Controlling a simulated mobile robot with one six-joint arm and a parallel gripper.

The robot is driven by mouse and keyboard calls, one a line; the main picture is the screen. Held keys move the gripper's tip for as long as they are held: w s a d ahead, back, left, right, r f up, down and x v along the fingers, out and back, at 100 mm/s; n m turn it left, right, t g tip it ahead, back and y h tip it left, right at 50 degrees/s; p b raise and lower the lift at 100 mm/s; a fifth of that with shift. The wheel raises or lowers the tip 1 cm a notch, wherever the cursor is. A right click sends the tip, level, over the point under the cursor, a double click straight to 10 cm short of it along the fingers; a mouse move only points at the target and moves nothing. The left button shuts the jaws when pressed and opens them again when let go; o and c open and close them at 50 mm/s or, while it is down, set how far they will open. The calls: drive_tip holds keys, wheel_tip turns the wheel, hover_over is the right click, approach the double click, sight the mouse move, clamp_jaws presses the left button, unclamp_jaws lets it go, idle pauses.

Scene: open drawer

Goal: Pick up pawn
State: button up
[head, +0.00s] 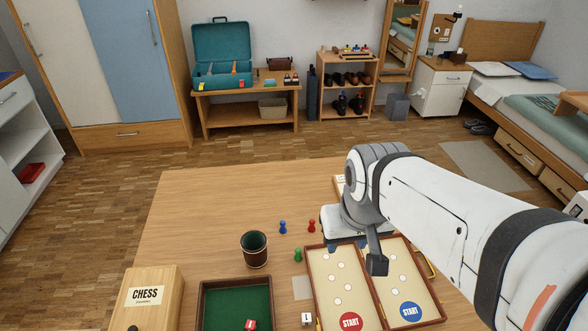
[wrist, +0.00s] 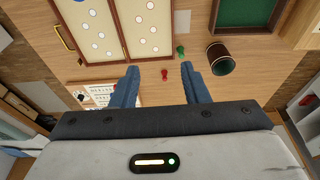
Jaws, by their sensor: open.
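Three pawns stand upright on the wooden table: a blue pawn (head: 283,226), a red pawn (head: 311,226) and a green pawn (head: 298,255). In the wrist view the red pawn (wrist: 164,74) appears between my fingertips and the green pawn (wrist: 180,51) just beyond them. The blue pawn is not clearly visible there, perhaps behind the right-hand finger. My gripper (wrist: 159,69) is open and empty, with its two blue fingers apart. In the head view it is above the far end of the game board, right of the pawns, partly hidden by my arm.
The open game board (head: 376,290) lies right of the green pawn. A dark dice cup (head: 254,249) stands left of the pawns. A green-lined tray (head: 235,290) and a wooden chess box (head: 152,297) are at the front left. The table's far left (head: 210,205) is clear.

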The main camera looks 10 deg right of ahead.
drive_tip(key=w+f+n+g+b, duration=0.1)
drive_tip(key=w+f+n+b, duration=0.3)
drive_tip(key=w, duration=0.4)
drive_tip(key=w+f+n+g+b, duration=0.1)
drive_tip(key=w+f+n+b, duration=0.35)
drive_tip(key=w, duration=0.25)
drive_tip(key=n+y+b, duration=0.1)
drive_tip(key=n+b, duration=0.5)
drive_tip(key=n, duration=0.1)
hover_over(313, 220)
drive_tip(key=shift+g, duration=0.3)
drive_tip(key=f, duration=1.1)
drive_tip(key=shift+s+f, duration=0.25)
drive_tip(key=shift+f, duration=0.1)
drive_tip(key=f, duration=0.7)
drive_tip(key=shift+w+a+f+b, duration=0.1)
drive_tip(key=shift+w+f+b, duration=0.2)
drive_tip(key=shift+f, duration=0.1)
clamp_jaws()
